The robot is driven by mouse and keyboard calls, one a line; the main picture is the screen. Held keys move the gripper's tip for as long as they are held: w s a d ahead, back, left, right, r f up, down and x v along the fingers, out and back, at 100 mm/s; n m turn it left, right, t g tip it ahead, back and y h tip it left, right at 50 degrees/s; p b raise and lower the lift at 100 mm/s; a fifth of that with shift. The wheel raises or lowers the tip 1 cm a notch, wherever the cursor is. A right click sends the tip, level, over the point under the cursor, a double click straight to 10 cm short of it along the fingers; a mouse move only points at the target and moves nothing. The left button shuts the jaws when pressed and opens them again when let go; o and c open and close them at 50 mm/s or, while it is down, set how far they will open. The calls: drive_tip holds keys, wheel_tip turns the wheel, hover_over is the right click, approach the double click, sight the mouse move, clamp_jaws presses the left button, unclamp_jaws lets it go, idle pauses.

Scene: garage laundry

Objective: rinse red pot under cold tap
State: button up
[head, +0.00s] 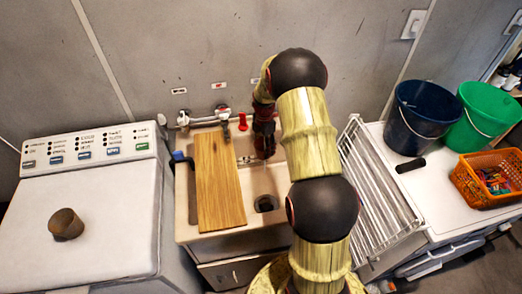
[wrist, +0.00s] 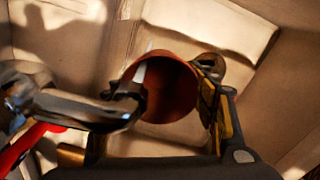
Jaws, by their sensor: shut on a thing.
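My gripper (head: 264,148) is over the sink basin (head: 279,182), shut on the red pot. In the wrist view the reddish-brown pot (wrist: 172,92) sits between my fingers, its open mouth toward the camera. A metal tap spout (wrist: 95,108) reaches in from the left to the pot's rim. A pale streak at the spout's end looks like running water inside the pot. A red handle (wrist: 32,143) shows beside the spout; in the head view a red handle (head: 243,121) is at the wall, just left of my gripper. A blue handle (head: 181,157) is further left.
A wooden board (head: 218,180) covers the basin's left part. A brown pot-like object (head: 66,223) lies on the washing machine (head: 110,210). A white drying rack (head: 378,190) stands right of the sink. Blue (head: 420,115) and green (head: 485,115) buckets and an orange basket (head: 488,180) are further right.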

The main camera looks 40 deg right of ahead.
drive_tip(key=shift+w+a, duration=0.1)
drive_tip(key=shift+w, duration=0.05)
drive_tip(key=shift+w+a, duration=0.3)
drive_tip(key=shift+w, duration=0.05)
drive_tip(key=shift+s+d, duration=0.15)
drive_tip(key=shift+s+d, duration=0.25)
drive_tip(key=shift+s, duration=0.1)
idle(0.4)
drive_tip(key=s+a+p, duration=0.1)
drive_tip(key=s+a, duration=0.4)
drive_tip(key=shift+s+a, duration=0.2)
drive_tip(key=shift+a, duration=0.2)
idle(0.4)
drive_tip(key=shift+p, duration=0.3)
idle(0.9)
drive_tip(key=s+a+r+p, duration=0.3)
drive_tip(key=r, duration=0.1)
drive_tip(key=shift+s+a, duration=0.2)
drive_tip(key=shift+a, duration=0.15)
